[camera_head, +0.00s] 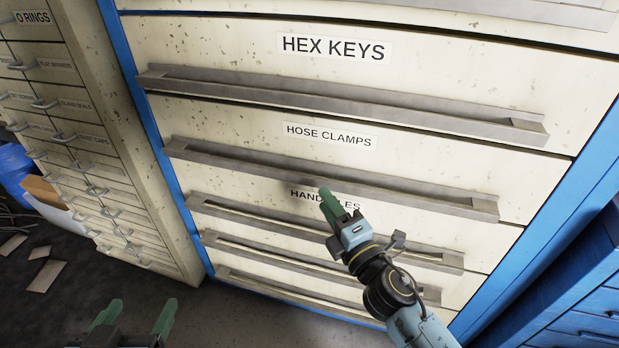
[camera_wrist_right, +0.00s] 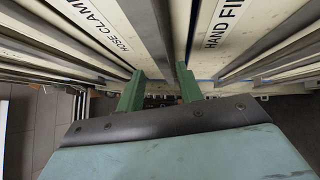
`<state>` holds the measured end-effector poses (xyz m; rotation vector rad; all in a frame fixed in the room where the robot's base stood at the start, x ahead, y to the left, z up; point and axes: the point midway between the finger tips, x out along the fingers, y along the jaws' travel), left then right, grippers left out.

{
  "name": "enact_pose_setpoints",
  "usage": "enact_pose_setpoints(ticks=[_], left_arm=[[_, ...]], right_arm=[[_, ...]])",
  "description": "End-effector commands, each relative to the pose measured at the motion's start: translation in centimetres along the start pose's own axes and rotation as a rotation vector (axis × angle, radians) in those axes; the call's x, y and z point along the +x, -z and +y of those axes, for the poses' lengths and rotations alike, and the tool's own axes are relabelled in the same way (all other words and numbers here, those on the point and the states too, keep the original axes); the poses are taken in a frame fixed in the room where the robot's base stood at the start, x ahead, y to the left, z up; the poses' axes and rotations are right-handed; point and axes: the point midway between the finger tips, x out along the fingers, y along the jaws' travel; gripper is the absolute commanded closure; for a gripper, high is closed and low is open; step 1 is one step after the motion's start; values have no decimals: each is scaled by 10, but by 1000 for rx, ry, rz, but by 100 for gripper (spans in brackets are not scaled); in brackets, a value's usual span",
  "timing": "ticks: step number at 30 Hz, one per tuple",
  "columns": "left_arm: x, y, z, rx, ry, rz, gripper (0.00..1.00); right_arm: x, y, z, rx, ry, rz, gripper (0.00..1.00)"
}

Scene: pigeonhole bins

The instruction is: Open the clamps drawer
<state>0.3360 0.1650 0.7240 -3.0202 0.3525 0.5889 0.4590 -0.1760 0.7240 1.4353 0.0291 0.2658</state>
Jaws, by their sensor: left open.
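The hose clamps drawer (camera_head: 255,128) is a cream drawer front labelled "HOSE CLAMPS". It looks shut, level with the fronts around it. Its long grey bar handle (camera_head: 230,160) runs along its lower part. My right gripper (camera_head: 326,194) has its green fingertips at the lower edge of this handle, around its middle. In the right wrist view, the two green fingers (camera_wrist_right: 160,80) stand apart with a grey bar (camera_wrist_right: 152,38) running between them; I cannot tell if they touch it. My left gripper (camera_head: 135,316) is open and empty at the bottom left, away from the cabinet.
The hex keys drawer (camera_head: 220,55) is above, and a partly hidden "HAND" drawer (camera_head: 235,192) is below, with more drawers beneath. A cream small-drawer cabinet (camera_head: 150,190) stands left, a blue cabinet (camera_head: 585,285) right. Loose sheets lie on the dark floor at left.

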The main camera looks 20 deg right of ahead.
Motion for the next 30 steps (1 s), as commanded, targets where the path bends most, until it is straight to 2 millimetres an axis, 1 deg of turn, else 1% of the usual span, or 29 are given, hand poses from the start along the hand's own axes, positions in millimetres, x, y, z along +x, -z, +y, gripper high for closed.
enact_pose_setpoints(ticks=[1, 6, 12, 15, 18, 26, 27, 30], left_arm=[[0, -2, -1, 0, 1, -13, 30], [-1, -6, -1, 0, 3, -35, 30], [0, -4, -1, 0, 2, -21, 30], [0, -3, 0, 0, 1, -13, 30], [0, -2, 0, 0, 1, -7, 30], [0, -1, 0, 0, 1, -1, 30], [0, -1, 0, 0, 1, -1, 30], [0, -1, 0, 0, 0, -2, 30]], right_arm=[[11, 0, 1, -1, -3, 0, 64], [41, 0, 0, -1, -2, 0, 64], [68, 0, 0, 1, -1, 0, 64], [76, 0, -1, 1, 0, 0, 64], [79, 0, -1, 2, 1, 0, 64], [81, 0, -1, 2, 2, -1, 64], [81, 0, -1, 2, 2, -1, 65], [80, 0, -1, 2, 2, -1, 78]])
